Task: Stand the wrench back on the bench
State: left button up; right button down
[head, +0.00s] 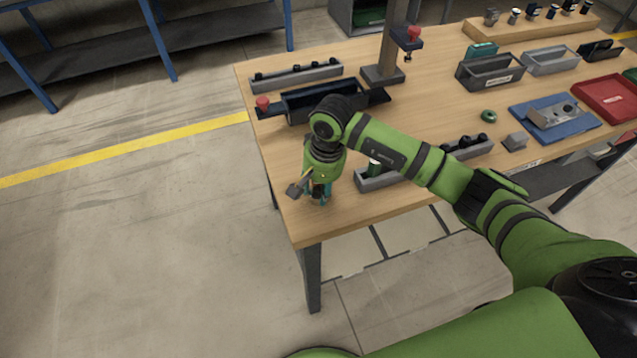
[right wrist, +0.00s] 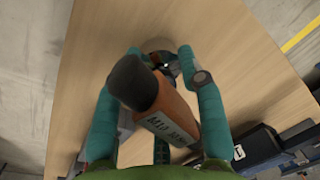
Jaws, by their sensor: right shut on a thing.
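The wrench (head: 295,189) has an orange-brown body with a dark grey block end. In the head view that end sticks out to the left of my right gripper (head: 319,191). My right gripper is shut on the wrench, low at the near left corner of the bench (head: 345,212). In the right wrist view the wrench (right wrist: 137,84) lies between the teal fingers (right wrist: 150,85), its dark end towards the camera and a white label on its side. Its far end is mostly hidden, so I cannot tell whether it touches the bench. My left gripper is not in view.
Close to the right of my gripper is a grey tray (head: 371,183), partly behind my arm. A dark bin (head: 322,102) and a long grey rack (head: 297,78) stand further back. A green ring (head: 489,116) and a blue mat (head: 590,122) lie to the right.

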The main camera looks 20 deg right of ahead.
jog(key=shift+f, duration=0.15)
jog(key=c, duration=0.8)
grip_release()
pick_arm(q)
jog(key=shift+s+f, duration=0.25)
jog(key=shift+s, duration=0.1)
pick_arm(e)
jog(key=shift+o, duration=0.2)
jog(key=shift+r, duration=0.3)
jog(key=shift+r+b, duration=0.25)
jog(key=shift+b, duration=0.05)
pick_arm(q)
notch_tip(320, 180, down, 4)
jog(key=b, duration=0.4)
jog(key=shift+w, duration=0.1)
pick_arm(e)
notch_tip(320, 180, up, 11)
jog(key=d, duration=0.1)
jog(key=shift+s, duration=0.3)
